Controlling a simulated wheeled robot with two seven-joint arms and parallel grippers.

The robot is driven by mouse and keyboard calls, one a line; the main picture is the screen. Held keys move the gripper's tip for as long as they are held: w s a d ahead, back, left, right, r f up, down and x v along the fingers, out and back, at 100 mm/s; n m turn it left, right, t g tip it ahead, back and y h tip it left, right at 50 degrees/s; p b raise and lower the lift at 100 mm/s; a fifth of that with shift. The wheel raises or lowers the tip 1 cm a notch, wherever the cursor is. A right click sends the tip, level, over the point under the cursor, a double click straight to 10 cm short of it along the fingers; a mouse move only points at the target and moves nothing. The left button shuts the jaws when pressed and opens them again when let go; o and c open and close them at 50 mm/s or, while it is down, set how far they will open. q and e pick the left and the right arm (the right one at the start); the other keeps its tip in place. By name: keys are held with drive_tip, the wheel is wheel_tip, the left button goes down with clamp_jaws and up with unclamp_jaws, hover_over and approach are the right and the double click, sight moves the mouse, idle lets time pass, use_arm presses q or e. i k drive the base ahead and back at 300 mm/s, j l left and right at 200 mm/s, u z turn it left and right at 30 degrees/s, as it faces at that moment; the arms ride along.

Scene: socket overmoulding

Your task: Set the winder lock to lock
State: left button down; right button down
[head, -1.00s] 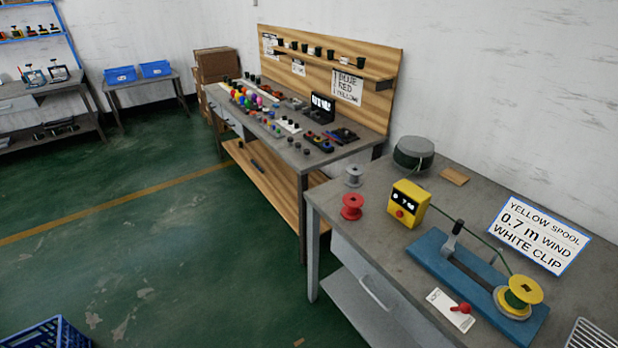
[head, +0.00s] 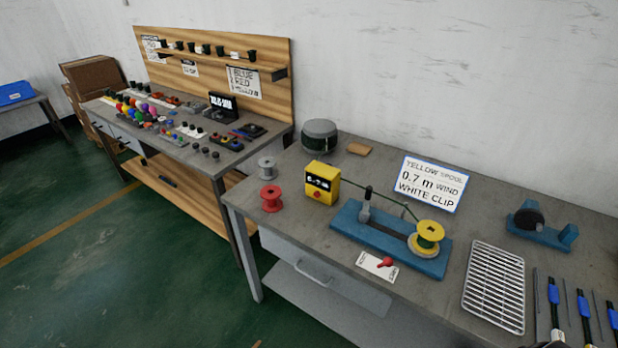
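The winder is a blue base (head: 378,240) on the grey bench, with a yellow spool (head: 430,232) at its right end and a dark upright guide post at its left. A green wire runs from the yellow counter box (head: 322,183) past the post to the spool. The winder lock is a red lever (head: 385,262) on a white plate (head: 370,266) at the bench's front edge, before the base. The plate has small markings at both ends, too small to read. The lever points toward the right.
A wire rack (head: 495,286) and several blue-handled tools (head: 585,305) lie at the right. A red spool (head: 270,198) and grey spool (head: 267,168) stand left of the counter box. A sign (head: 431,183) stands behind the winder. A blue-based holder (head: 538,227) is at the back right.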

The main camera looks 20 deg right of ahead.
sight(388, 261)
drive_tip(key=l+z, duration=0.1)
drive_tip(key=z, duration=0.8)
drive_tip(key=i+z, duration=0.1)
drive_tip(key=z, duration=0.35)
drive_tip(key=l, duration=0.05)
